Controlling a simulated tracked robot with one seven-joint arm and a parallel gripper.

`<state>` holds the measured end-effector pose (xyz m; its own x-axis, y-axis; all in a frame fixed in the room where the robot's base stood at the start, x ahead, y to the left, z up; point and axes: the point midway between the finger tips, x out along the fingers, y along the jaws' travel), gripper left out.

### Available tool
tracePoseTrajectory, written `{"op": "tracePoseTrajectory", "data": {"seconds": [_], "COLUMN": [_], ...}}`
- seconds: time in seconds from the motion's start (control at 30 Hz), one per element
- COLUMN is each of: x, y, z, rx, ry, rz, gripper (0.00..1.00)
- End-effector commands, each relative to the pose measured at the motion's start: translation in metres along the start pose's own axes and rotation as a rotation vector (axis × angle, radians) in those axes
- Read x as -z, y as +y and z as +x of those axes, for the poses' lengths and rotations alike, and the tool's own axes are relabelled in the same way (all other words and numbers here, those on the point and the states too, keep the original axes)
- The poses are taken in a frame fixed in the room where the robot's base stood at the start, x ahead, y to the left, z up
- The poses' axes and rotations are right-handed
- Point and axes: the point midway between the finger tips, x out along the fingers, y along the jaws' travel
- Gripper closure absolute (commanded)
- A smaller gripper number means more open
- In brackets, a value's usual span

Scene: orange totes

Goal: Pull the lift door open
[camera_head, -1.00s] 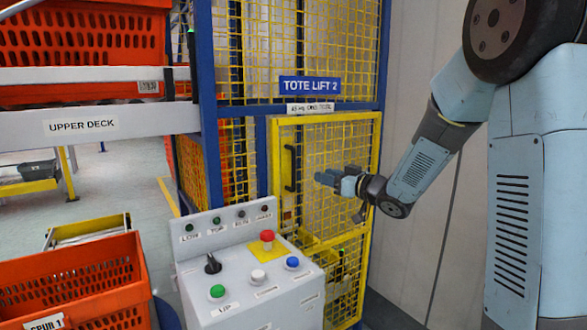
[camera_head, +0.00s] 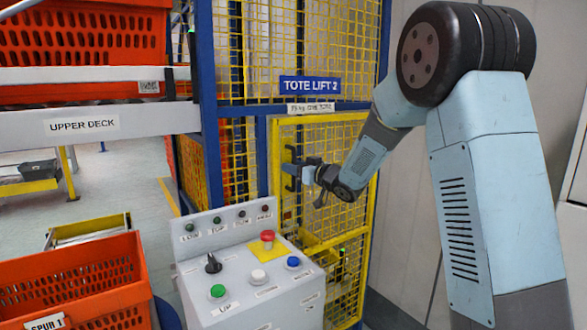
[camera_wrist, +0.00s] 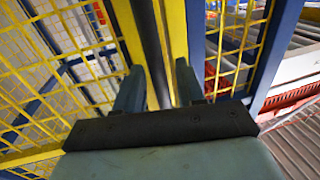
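The lift door is a yellow-framed mesh panel (camera_head: 320,119) below the "TOTE LIFT 2" sign (camera_head: 310,86). It looks closed in its blue frame. Its black upright handle is on the door's left side and shows in the wrist view as a dark bar (camera_wrist: 152,40).
A grey control console (camera_head: 250,280) with coloured buttons stands in front of the door, to the left. An orange tote (camera_head: 80,275) is at the lower left, and the upper deck (camera_head: 95,126) is above it. A pale wall (camera_head: 410,190) stands right of the lift.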

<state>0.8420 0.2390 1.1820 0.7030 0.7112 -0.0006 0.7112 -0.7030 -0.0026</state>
Motion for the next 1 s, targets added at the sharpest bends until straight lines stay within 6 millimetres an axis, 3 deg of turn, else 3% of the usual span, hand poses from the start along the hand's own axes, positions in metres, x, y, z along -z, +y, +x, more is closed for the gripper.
{"op": "tracePoseTrajectory", "data": {"seconds": [0.33,0.73,1.0], "x": [0.0002,0.0001,0.0001], "y": [0.0004,0.0006,0.0006], "z": [0.0028,0.0025,0.0024], "rx": [-0.001,-0.001,-0.001], "ry": [0.0,0.0,0.0], "rz": [0.0,0.0,0.0], "gripper": [0.62,1.0,1.0]}}
